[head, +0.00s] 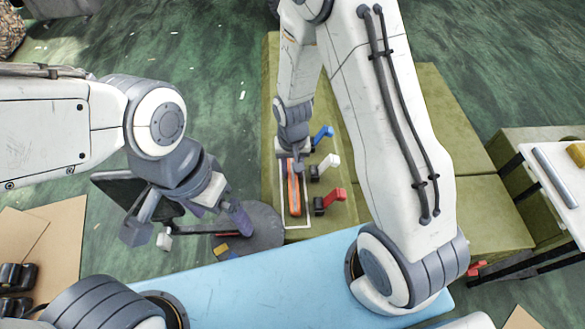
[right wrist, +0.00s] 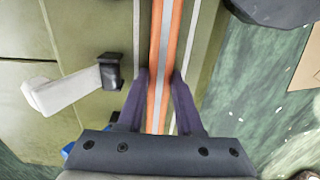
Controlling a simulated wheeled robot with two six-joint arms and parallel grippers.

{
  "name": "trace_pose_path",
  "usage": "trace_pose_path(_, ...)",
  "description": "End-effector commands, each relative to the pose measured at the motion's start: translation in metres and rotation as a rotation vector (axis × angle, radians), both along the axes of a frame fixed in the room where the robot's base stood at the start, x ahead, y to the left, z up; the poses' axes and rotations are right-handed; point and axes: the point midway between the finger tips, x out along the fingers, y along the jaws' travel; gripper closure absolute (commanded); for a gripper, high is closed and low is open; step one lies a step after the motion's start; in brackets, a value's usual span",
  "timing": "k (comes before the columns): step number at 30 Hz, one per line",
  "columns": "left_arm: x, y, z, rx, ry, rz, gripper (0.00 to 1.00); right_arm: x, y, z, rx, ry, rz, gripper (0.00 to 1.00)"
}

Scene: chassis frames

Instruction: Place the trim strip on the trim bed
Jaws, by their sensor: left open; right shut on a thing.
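The trim strip (head: 294,195) is long, thin and orange; in the right wrist view (right wrist: 165,40) it shows a grey stripe down its middle. My right gripper (head: 294,163) is shut on it, with purple fingers (right wrist: 160,90) on both sides. The strip lies within and roughly along a white rectangular outline (head: 291,227) on the olive surface, which looks like the trim bed. Whether it touches the surface or hovers just above, I cannot tell. My left gripper (head: 232,212) is open and apart from the strip, over a dark round stand.
Blue (head: 322,134), white (head: 328,163) and red (head: 331,199) lever clamps stand just right of the outline. The dark round stand (head: 262,232) is at left. A light-blue surface (head: 270,285) lies in front. A white table (head: 548,172) holds a grey tube at far right.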

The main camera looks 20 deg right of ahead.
Motion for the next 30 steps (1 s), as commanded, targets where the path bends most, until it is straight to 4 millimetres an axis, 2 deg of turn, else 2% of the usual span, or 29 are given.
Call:
trace_pose_path(6,0.0,0.0,-0.003,0.0,0.0,0.0,0.0,0.0,0.0,-0.004,0.0,0.0,0.0,1.0)
trace_pose_path(7,0.0,0.0,-0.002,0.0,0.0,0.0,0.0,0.0,0.0,-0.003,0.0,0.0,0.0,0.54)
trace_pose_path(8,0.0,0.0,-0.002,0.0,0.0,0.0,0.0,0.0,0.0,-0.003,0.0,0.0,0.0,0.43)
trace_pose_path(9,0.0,0.0,-0.002,0.0,0.0,0.0,0.0,0.0,0.0,-0.003,0.0,0.0,0.0,0.36)
trace_pose_path(17,0.0,0.0,-0.002,0.0,0.0,0.0,0.0,0.0,0.0,-0.002,0.0,0.001,0.0,0.36)
trace_pose_path(21,0.0,0.0,0.0,0.0,0.0,0.0,0.0,0.001,0.0,0.005,0.001,-0.002,0.0,0.36)
trace_pose_path(26,0.0,0.0,-0.001,0.0,0.0,0.0,0.0,0.001,0.0,0.031,0.001,-0.005,0.0,0.36)
trace_pose_path(30,0.0,0.0,-0.002,0.0,0.0,0.0,0.0,0.002,0.0,0.063,0.002,-0.006,0.0,0.36)
